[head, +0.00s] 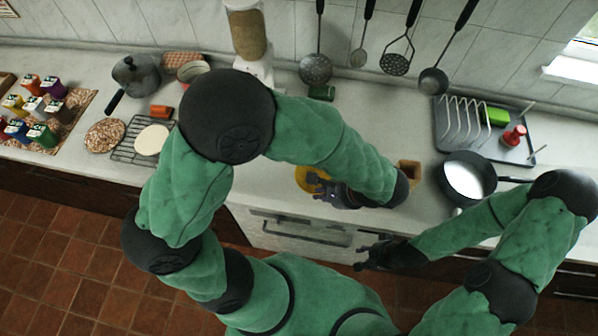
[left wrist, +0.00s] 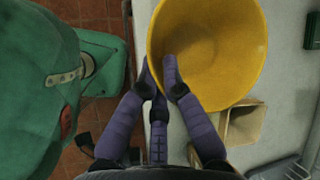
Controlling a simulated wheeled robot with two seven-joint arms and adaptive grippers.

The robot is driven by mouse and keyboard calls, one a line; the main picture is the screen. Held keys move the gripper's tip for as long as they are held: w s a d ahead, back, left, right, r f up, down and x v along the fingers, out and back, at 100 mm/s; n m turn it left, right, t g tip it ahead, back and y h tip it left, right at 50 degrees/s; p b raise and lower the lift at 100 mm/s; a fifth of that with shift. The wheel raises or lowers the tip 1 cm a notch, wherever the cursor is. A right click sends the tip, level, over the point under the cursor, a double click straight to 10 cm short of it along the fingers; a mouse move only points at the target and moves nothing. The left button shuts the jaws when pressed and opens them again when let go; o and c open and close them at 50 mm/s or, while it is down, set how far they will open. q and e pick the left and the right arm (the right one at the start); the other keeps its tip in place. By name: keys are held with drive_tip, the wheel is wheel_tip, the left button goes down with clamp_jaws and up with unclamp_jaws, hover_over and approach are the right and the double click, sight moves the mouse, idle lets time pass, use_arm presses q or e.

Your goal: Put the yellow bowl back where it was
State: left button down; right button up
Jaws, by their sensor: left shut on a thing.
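The yellow bowl (head: 304,178) is by the front part of the worktop in the head view, mostly hidden behind my left forearm. In the left wrist view the bowl (left wrist: 225,45) shows its inside, with its opening facing the camera. My left gripper (head: 325,188) is shut on the bowl's rim; its purple fingers (left wrist: 160,72) lie on both sides of the wall. I cannot tell whether the bowl touches the worktop. My right gripper (head: 368,256) hangs in front of the cabinets, apart from the bowl, and its finger opening is unclear.
A wooden box (head: 409,170) stands right of my left gripper. Further right are a black pan (head: 466,180) and a tray with a rack (head: 470,118). A grain dispenser (head: 247,35), grey pot (head: 138,75) and cooling rack (head: 127,153) stand left. Free worktop lies behind my left forearm.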

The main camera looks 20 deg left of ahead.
use_arm(q)
drive_tip(key=w+a+f, duration=0.2)
drive_tip(key=a, duration=0.1)
drive_tip(key=w+a, duration=0.1)
drive_tip(key=a, duration=0.1)
drive_tip(key=shift+a+f+b, duration=0.15)
drive_tip(key=shift+f+b, duration=0.25)
drive_tip(key=a+f, duration=0.1)
drive_tip(key=w+a+f+b, duration=0.1)
drive_tip(key=f, duration=0.1)
drive_tip(key=w+a+f, duration=0.1)
drive_tip(key=f, duration=0.1)
drive_tip(key=shift+w+a, duration=0.2)
drive_tip(key=shift+a, duration=0.15)
drive_tip(key=shift+w+a+f, duration=0.1)
drive_tip(key=shift+a+f, duration=0.15)
drive_tip(key=shift+f, duration=0.05)
drive_tip(key=shift+w+a+f+b, duration=0.15)
drive_tip(key=shift+f+b, duration=0.55)
drive_tip(key=shift+f, duration=1)
drive_tip(key=c, duration=1.8)
unclamp_jaws()
drive_tip(key=shift+f, duration=0.2)
drive_tip(key=shift+c, duration=0.2)
drive_tip(key=o, duration=0.4)
drive_tip(key=shift+o, duration=0.2)
drive_tip(key=shift+r, duration=0.1)
